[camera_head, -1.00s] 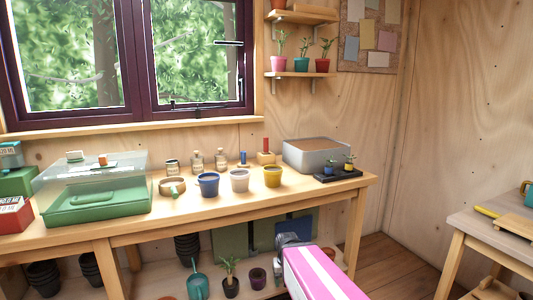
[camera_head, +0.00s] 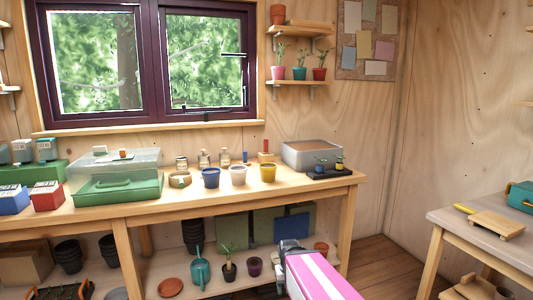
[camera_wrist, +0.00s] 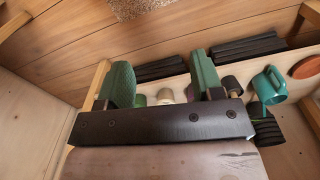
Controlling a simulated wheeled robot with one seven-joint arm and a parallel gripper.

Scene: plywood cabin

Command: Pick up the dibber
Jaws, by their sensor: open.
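I cannot tell for sure which thing is the dibber. A thin red upright handle (camera_head: 266,145) stands in a small wooden block (camera_head: 266,157) at the back of the workbench (camera_head: 120,212). A small blue upright piece (camera_head: 245,156) stands just left of it. Both are too small to make out well. In the head view my gripper (camera_head: 290,246) is low in front of the bench, below its top and apart from both. In the wrist view its two green-padded fingers (camera_wrist: 163,85) are spread, with nothing held between them.
Blue, white and yellow pots (camera_head: 239,175) stand in front of the wooden block. A grey soil tray (camera_head: 312,155) and a dark seedling tray (camera_head: 330,173) are to the right. A green propagator (camera_head: 118,187) is at left. The lower shelf holds a teal watering can (camera_head: 200,270).

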